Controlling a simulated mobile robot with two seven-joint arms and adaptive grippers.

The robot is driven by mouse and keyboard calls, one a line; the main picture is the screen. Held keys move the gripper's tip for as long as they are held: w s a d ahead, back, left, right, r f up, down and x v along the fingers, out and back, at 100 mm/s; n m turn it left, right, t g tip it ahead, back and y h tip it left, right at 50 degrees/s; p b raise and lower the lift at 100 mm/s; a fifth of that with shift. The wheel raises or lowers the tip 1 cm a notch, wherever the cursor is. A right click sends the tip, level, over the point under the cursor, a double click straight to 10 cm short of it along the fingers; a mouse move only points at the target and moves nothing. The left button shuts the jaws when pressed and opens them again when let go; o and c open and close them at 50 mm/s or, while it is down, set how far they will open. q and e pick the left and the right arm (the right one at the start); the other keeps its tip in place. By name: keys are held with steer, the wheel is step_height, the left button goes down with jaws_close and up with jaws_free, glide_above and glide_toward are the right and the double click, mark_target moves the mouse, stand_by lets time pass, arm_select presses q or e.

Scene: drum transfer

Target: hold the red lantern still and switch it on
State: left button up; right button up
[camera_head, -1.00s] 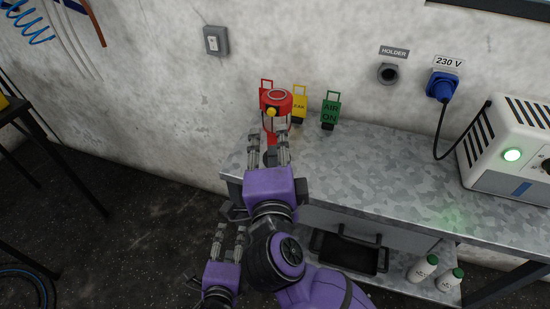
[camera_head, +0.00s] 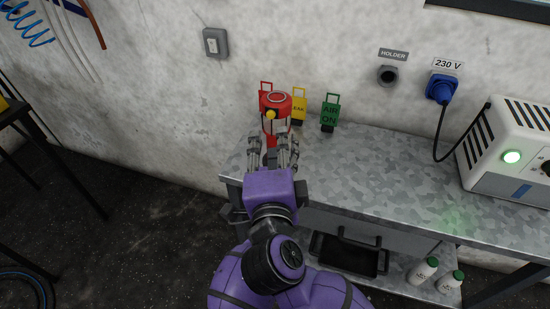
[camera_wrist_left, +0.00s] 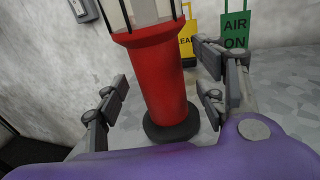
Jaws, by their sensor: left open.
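The red lantern (camera_head: 283,103) stands upright at the left end of the metal bench, with a yellow knob (camera_head: 270,115) on its red top. In the left wrist view its red lower body (camera_wrist_left: 160,75) and dark round foot (camera_wrist_left: 172,126) show; its top is cut off. My left gripper (camera_wrist_left: 163,88) is open, its fingers on either side of the lantern body with gaps.
Yellow (camera_head: 299,109) and green (camera_head: 329,112) tags stand behind and right of the lantern. A white powered box (camera_head: 510,150) with a blue wall plug (camera_head: 441,87) is at right. The bench middle (camera_head: 385,165) is clear. A black tray (camera_head: 350,255) sits below.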

mark_target(276, 142)
arm_select(q)
steer(key=shift+w+d, duration=0.1)
steer(key=shift+w, duration=1.5)
jaws_close()
arm_select(e)
jaws_close()
stand_by(0.4)
